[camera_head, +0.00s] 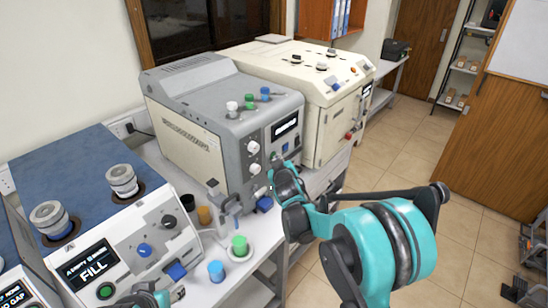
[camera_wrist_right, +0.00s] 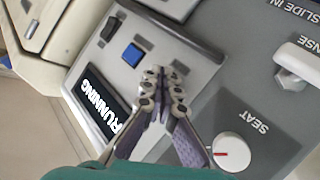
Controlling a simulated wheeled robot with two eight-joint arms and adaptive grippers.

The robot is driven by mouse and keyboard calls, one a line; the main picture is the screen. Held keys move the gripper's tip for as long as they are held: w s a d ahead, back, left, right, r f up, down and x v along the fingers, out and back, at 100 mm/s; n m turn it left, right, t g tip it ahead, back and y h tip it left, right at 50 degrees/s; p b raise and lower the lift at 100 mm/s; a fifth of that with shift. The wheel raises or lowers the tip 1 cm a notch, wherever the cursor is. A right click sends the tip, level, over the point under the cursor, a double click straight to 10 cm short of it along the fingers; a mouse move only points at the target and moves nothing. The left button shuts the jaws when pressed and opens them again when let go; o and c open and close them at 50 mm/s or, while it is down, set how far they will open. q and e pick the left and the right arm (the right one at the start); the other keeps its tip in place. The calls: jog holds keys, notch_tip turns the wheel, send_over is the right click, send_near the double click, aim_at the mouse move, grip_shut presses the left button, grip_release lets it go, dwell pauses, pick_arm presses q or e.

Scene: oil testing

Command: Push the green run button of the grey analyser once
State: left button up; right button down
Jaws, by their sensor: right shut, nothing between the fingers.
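The grey analyser (camera_head: 178,92) stands on the bench in the head view. Its front panel (camera_head: 286,128) faces right and has a lit screen, which reads RUNNING in the right wrist view (camera_wrist_right: 106,105). A blue square button (camera_wrist_right: 132,55) and a black rocker switch (camera_wrist_right: 110,28) sit beside the screen. My right gripper (camera_wrist_right: 162,73) is shut and empty, its fingertips over the panel just beside the blue button. The green run button cannot be made out; the fingers cover part of the panel. In the head view my right gripper (camera_head: 277,165) is at the lower front panel. Part of my left arm shows at the bottom edge.
A white knob (camera_wrist_right: 232,152) marked SEAT and a pale lever (camera_wrist_right: 298,62) are near the right fingers. A cream machine (camera_head: 318,88) stands behind the analyser. A blue-topped unit (camera_head: 75,170) stands at left. Green (camera_head: 240,245) and blue (camera_head: 216,270) capped items stand in front.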

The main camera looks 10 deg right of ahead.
dwell(0.4)
jog(key=shift+s+d, duration=0.45)
jog(key=shift+s, duration=0.15)
jog(key=s+d, duration=0.1)
jog(key=s, duration=0.1)
jog(key=s+d, duration=0.2)
dwell(0.4)
dwell(0.5)
jog(key=s+a+f+m+g+b, duration=0.1)
jog(key=s+f+g, duration=0.1)
jog(key=s, duration=0.9)
jog(key=s+a+f+m+g+b, duration=0.1)
jog(key=s+f+m+g+b, duration=0.1)
jog(key=s, duration=1)
jog(key=s+a+f+m+g+y+b, duration=0.1)
jog(key=s+f+g, duration=0.2)
jog(key=s, duration=0.8)
jog(key=shift+s+a+f+g+b, duration=0.25)
jog(key=shift+s+a+g+b, duration=0.05)
jog(key=shift+s+b, duration=0.1)
